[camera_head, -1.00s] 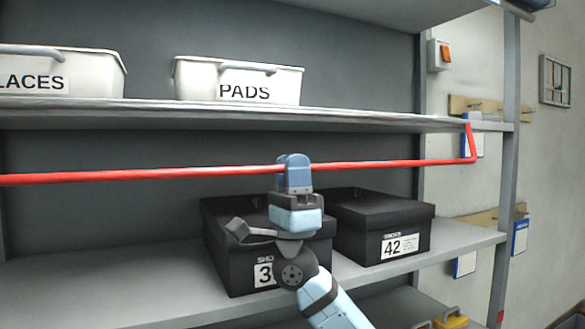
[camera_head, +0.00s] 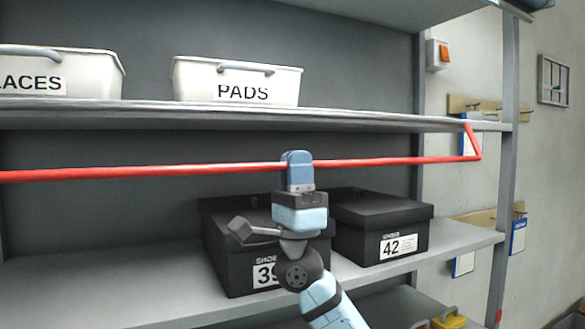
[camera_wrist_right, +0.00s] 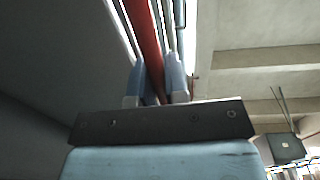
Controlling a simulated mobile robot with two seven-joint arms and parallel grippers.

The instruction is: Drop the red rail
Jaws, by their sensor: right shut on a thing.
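The red rail (camera_head: 400,161) runs across the front of the shelf unit, just below the edge of the upper shelf. Its right end bends up to the shelf's right corner, and its left end leaves the picture. My right gripper (camera_head: 298,162) is shut on the middle of the rail. In the right wrist view the rail (camera_wrist_right: 147,45) passes between the two blue fingers (camera_wrist_right: 156,82). My left gripper is not in view.
The upper shelf (camera_head: 350,116) bears a white PADS bin (camera_head: 240,82) and a white LACES bin (camera_head: 60,75). Two black shoe boxes, 39 (camera_head: 230,265) and 42 (camera_head: 385,225), stand on the lower shelf (camera_head: 120,285) behind my right arm. A grey post (camera_head: 508,130) stands at the right.

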